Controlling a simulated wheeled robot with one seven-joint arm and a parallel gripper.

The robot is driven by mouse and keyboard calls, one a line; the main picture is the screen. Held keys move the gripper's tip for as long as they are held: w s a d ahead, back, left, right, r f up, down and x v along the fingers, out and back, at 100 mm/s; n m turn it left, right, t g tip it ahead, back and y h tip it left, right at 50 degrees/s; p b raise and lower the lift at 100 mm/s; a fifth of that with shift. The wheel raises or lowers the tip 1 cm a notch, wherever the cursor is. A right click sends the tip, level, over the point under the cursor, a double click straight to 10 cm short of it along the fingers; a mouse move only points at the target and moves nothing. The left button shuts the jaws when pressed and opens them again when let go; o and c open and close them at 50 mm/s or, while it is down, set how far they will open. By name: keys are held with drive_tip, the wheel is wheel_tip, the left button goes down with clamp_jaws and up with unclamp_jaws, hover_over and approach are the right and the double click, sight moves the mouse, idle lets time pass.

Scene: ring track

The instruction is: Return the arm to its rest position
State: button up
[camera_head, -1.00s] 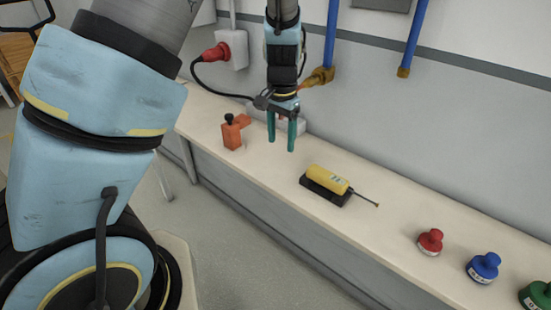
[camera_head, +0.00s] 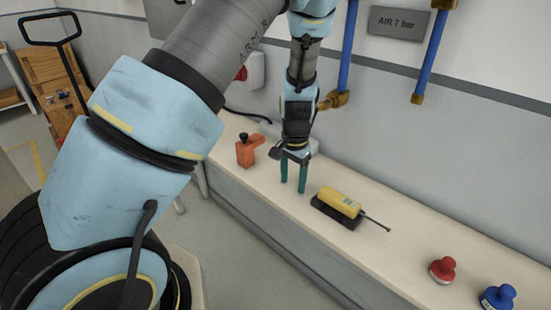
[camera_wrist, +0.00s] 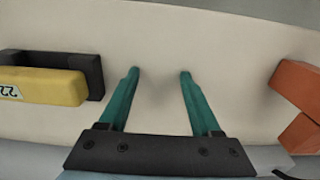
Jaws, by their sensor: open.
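My gripper (camera_head: 293,188) has two teal fingers and hangs pointing down over the pale bench. Its fingers are apart with nothing between them, as the wrist view (camera_wrist: 158,72) also shows. It is between the orange clamp-like block (camera_head: 246,154) and the yellow device (camera_head: 340,201), which lies in a black holder (camera_head: 335,214). In the wrist view the yellow device (camera_wrist: 40,86) is to the left and the orange block (camera_wrist: 298,92) to the right, both apart from the fingers. My arm reaches across the upper part of the head view.
The bench (camera_head: 400,255) runs along a grey wall. A red knobbed item (camera_head: 442,270) and a blue one (camera_head: 497,297) stand at the right. Blue pipes (camera_head: 434,55) with brass ends come down the wall behind. A trolley handle (camera_head: 50,28) and wooden boxes (camera_head: 55,82) are at the far left.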

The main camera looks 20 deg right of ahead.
drive_tip(key=a+r+n, duration=0.1)
drive_tip(key=a+r, duration=0.1)
drive_tip(key=w+a+r+n, duration=0.1)
drive_tip(key=a, duration=0.2)
drive_tip(key=w+a+r+n, duration=0.1)
drive_tip(key=a+r, duration=0.1)
drive_tip(key=a, duration=0.1)
drive_tip(key=shift+a+r+h, duration=0.1)
drive_tip(key=shift+r+h, duration=0.2)
drive_tip(key=shift+r, duration=0.05)
drive_tip(key=s+a+r+n, duration=0.2)
drive_tip(key=a+r, duration=0.1)
drive_tip(key=a, duration=0.4)
drive_tip(key=s+a+r+n+t, duration=0.1)
drive_tip(key=s+a+r+n, duration=0.1)
drive_tip(key=a, duration=0.5)
drive_tip(key=s+a+r+n, duration=0.2)
drive_tip(key=a+r+n, duration=0.2)
drive_tip(key=a+r, duration=0.2)
drive_tip(key=shift+a+t, duration=0.3)
drive_tip(key=shift+a, duration=0.6)
drive_tip(key=shift+w+r, duration=0.1)
